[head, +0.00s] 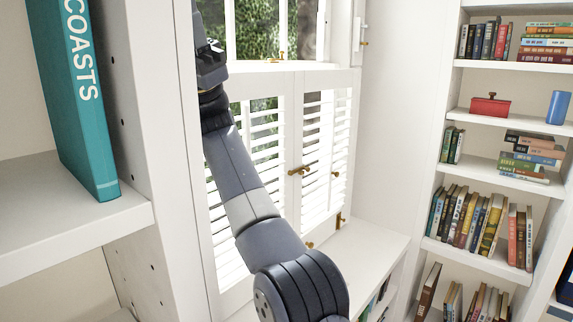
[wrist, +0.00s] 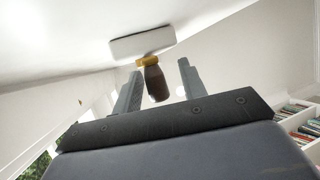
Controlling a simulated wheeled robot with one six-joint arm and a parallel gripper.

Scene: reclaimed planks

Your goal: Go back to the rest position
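My gripper (wrist: 160,66) points upward in the wrist view, its two grey fingers apart. Between the fingers in the picture is a dark brown piece (wrist: 155,86) with a yellow collar and a white block above it, against the pale ceiling. A gap shows between this piece and the right finger; I cannot tell how far beyond the fingers it is. In the head view my arm rises from the bottom middle to the top, in front of the shutters (head: 263,130). The hand end is at the top left, beside the white upright.
A white shelf (head: 80,215) with a teal book (head: 72,95) stands close on the left. A white bookcase (head: 490,118) with books, a red box (head: 490,106) and a blue cylinder (head: 558,107) is at the right. A white window ledge (head: 365,247) lies below the shutters.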

